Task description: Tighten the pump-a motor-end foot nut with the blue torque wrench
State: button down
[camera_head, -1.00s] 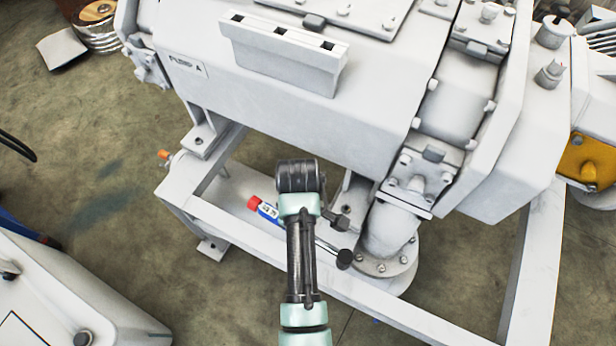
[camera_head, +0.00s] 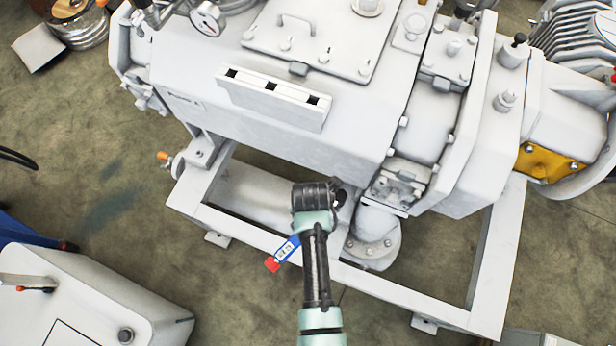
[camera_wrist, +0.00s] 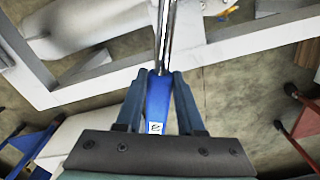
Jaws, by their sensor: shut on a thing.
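The blue torque wrench (camera_head: 287,249) shows in the head view as a blue handle with a red end, pointing down and left beside my arm. In the wrist view its blue handle (camera_wrist: 158,100) is between the two fingers of my gripper (camera_wrist: 160,84), which is shut on it. Its chrome shaft runs up out of the wrist picture, so the wrench head is not seen there. Pump A (camera_head: 270,150) is the large white housing above the frame. My arm covers the area around the wrench head, and I cannot make out the motor-end foot nut.
The white base frame (camera_head: 400,296) runs below the pump, close to the wrench. A flanged pipe (camera_head: 375,240) stands right of my arm. A yellow guard (camera_head: 548,165) is at the right. A white cabinet (camera_head: 90,300) stands lower left. Floor between cabinet and frame is clear.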

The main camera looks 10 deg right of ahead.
jog(key=shift+r, duration=0.1)
jog(key=shift+f+b, duration=1.7)
jog(key=shift+f, duration=1.9)
jog(key=w+m+b, duration=0.5)
jog(key=w+m, duration=0.6)
jog(key=m, duration=0.1)
jog(key=shift+a, duration=0.35)
dwell(1.3)
jog(key=shift+s+a+n+p, duration=0.15)
jog(key=shift+s+n+p, duration=0.15)
jog(key=shift+p, duration=0.2)
jog(key=shift+s+a+f+n+p, duration=0.15)
jog(key=shift+s+n+p, duration=0.25)
jog(key=shift+p, duration=0.05)
